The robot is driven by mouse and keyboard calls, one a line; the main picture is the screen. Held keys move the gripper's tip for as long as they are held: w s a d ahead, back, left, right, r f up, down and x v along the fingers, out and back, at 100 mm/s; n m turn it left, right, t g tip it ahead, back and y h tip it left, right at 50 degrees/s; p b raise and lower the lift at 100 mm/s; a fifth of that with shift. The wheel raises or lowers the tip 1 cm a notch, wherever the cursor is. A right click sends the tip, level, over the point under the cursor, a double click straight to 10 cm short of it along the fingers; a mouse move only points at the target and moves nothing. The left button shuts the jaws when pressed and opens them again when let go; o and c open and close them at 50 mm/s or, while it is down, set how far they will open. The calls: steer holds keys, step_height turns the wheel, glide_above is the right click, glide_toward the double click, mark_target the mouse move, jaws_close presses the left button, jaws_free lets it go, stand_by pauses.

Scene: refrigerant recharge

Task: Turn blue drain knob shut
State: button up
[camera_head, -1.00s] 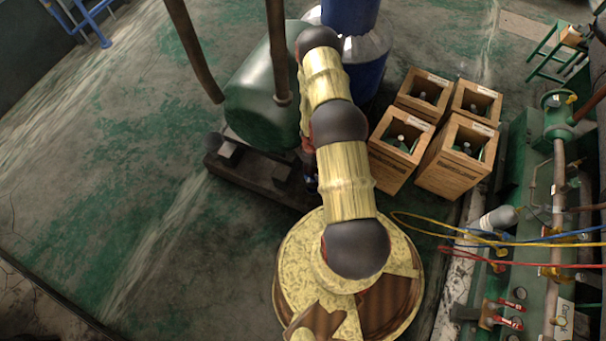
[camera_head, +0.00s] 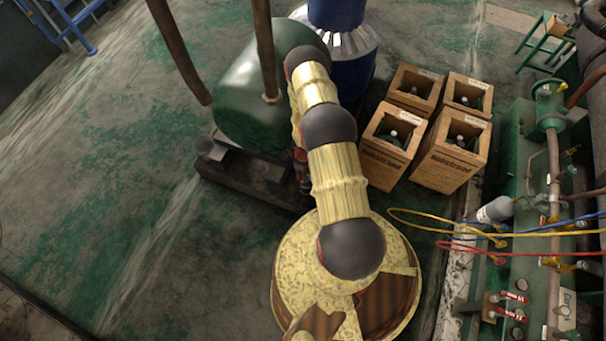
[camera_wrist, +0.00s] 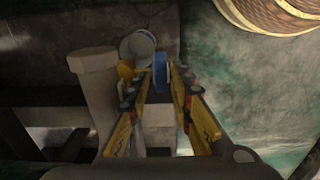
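The blue drain knob (camera_wrist: 161,70) shows in the wrist view, above the picture's middle, as a small blue disc seen nearly edge-on. My gripper (camera_wrist: 163,78) has two yellow-and-black fingers that narrow toward it from both sides. The knob fills the small gap between the fingertips, and the fingers look shut on it. Its stem and lower side are partly hidden by the fingers. In the head view my arm reaches away toward the green tank (camera_head: 245,100), and its far end is hidden there.
A pale round-ended pipe (camera_wrist: 137,47) and a pale post (camera_wrist: 95,90) stand close left of the fingers. In the head view, several wooden crates (camera_head: 452,150) stand right of my arm. Green machinery with hoses (camera_head: 545,200) lines the right side. Open floor (camera_head: 110,190) lies left.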

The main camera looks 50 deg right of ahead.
steer(key=shift+c, duration=0.9)
jaws_close()
